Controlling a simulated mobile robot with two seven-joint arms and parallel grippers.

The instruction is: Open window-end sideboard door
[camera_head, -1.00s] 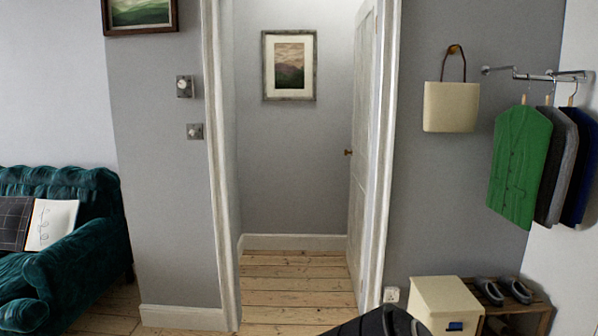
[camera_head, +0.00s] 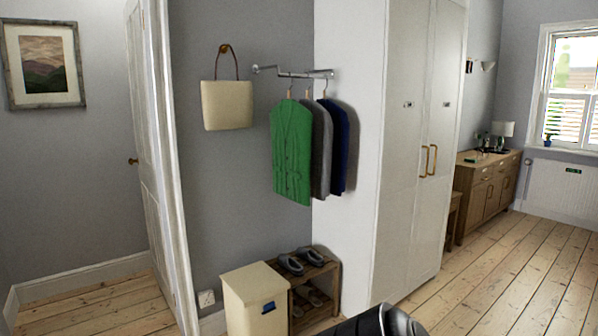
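A wooden sideboard (camera_head: 487,199) stands against the far wall at the right, beyond the tall white wardrobe. It has drawers and doors on its front, and its far end is nearest the window (camera_head: 570,90). The window-end door (camera_head: 508,190) looks closed, though it is small and seen at a slant. A dark part of my own body shows at the bottom edge. Neither of my grippers is in view.
The white wardrobe (camera_head: 408,150) stands between me and the sideboard. A cream bin (camera_head: 254,302) and a shoe rack (camera_head: 318,285) with shoes sit left of it. Bare floorboards (camera_head: 510,272) lie clear at the right. A radiator (camera_head: 562,190) is under the window.

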